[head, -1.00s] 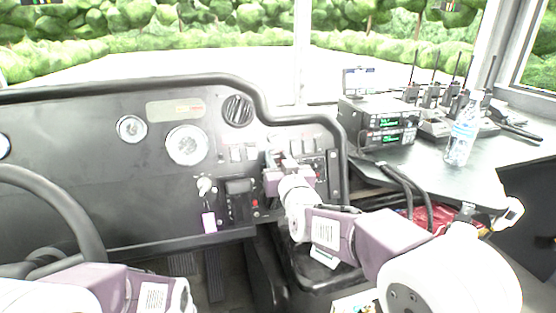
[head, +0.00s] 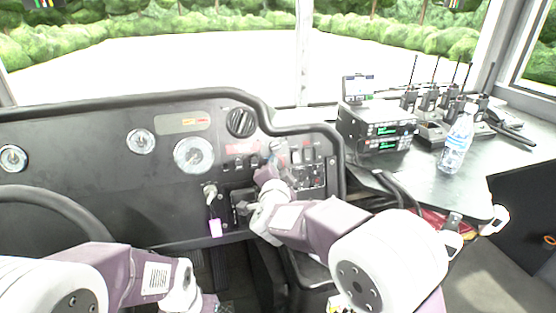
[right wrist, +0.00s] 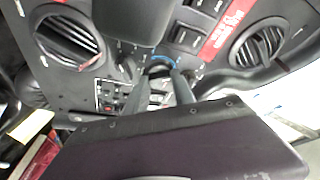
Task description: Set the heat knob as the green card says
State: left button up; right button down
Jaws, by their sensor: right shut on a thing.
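The heat knob (right wrist: 160,71) is a small dark round knob under a blue arc mark on the black dash panel. It shows in the right wrist view, between the fingertips of my right gripper (right wrist: 163,80), which is shut on it. In the head view my right gripper (head: 272,160) is at the panel, left of the right-hand switches, and it hides the knob. The knob's pointer is too small to read. My left gripper (head: 208,302) is low at the bottom edge, partly cut off, and its jaws do not show clearly. I cannot make out a green card.
A round vent (head: 240,122) and gauge (head: 194,155) are on the dash. A radio (head: 385,130) and a water bottle (head: 457,142) stand on the right counter. The steering wheel (head: 45,200) is at left.

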jog(key=m+g+p, duration=0.1)
jog(key=m+p, duration=0.3)
jog(key=m, duration=0.1)
jog(key=m+g+h+p, duration=0.1)
jog(key=m+p, duration=0.1)
jog(key=shift+r+m+g+p, duration=0.3)
jog(key=shift+r, duration=0.05)
jog(key=m+g+p, duration=0.1)
jog(key=m+p, duration=0.1)
jog(key=m, duration=0.1)
jog(key=shift+p, duration=0.3)
jog(key=shift+f+m+g+y+p, duration=0.1)
jog(key=shift+m+g+y+p, duration=0.3)
jog(key=shift+m+p, duration=0.45)
jog(key=shift+f+m, duration=0.1)
jog(key=shift+m, duration=0.25)
jog(key=c, duration=1.1)
grip_release()
jog(key=shift+w, duration=0.1)
jog(key=shift+o, duration=0.2)
